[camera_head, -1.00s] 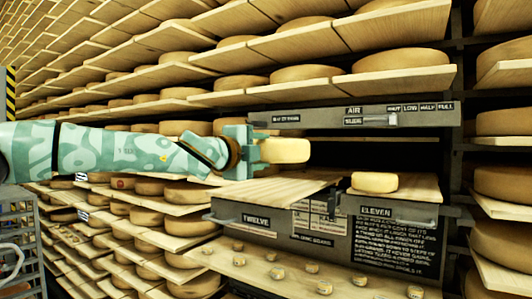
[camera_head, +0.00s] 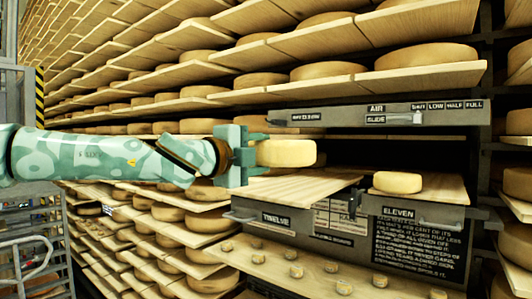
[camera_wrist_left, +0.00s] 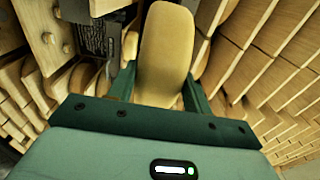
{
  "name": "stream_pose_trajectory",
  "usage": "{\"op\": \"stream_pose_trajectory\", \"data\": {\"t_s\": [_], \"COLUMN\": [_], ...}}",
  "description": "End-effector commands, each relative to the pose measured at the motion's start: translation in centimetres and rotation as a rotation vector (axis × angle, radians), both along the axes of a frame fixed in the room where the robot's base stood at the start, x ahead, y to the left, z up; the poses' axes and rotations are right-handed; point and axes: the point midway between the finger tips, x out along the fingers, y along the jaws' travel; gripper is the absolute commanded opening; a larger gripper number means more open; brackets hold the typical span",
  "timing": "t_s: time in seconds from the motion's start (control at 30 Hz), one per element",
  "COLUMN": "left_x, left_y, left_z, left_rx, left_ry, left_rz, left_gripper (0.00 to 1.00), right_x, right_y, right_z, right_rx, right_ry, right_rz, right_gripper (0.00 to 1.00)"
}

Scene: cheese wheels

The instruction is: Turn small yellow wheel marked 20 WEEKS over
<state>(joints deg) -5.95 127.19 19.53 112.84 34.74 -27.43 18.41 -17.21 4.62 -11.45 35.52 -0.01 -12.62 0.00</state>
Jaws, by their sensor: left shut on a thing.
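My left gripper (camera_head: 251,154) is shut on a small yellow cheese wheel (camera_head: 287,153). It holds the wheel in the air above the left wooden board (camera_head: 290,188), with the wheel's flat faces roughly level in the head view. In the left wrist view the wheel (camera_wrist_left: 166,52) sits between the two green fingers (camera_wrist_left: 158,85). No 20 WEEKS mark is readable on it. A second small yellow wheel (camera_head: 398,182) lies flat on the right board (camera_head: 440,190), apart from the gripper. My right gripper is not in view.
A dark panel marked AIR (camera_head: 376,114) hangs above the boards. Dark fronts marked TWELVE (camera_head: 275,219) and ELEVEN (camera_head: 398,212) lie below. A lower board (camera_head: 325,275) bears several tiny wheels. Shelves of large wheels (camera_head: 328,71) stand behind.

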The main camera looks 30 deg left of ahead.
Motion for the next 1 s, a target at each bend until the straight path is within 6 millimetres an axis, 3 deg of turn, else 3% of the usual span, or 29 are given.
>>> {"op": "stream_pose_trajectory", "data": {"t_s": [1.0], "left_x": [-8.2], "left_y": [0.9], "left_z": [0.4], "left_rx": [0.002], "left_ry": [-0.009], "left_rz": [0.0], "left_gripper": [0.0], "right_x": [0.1], "right_y": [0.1], "right_z": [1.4], "right_rx": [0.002], "right_ry": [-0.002], "right_rz": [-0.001], "right_gripper": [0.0]}}
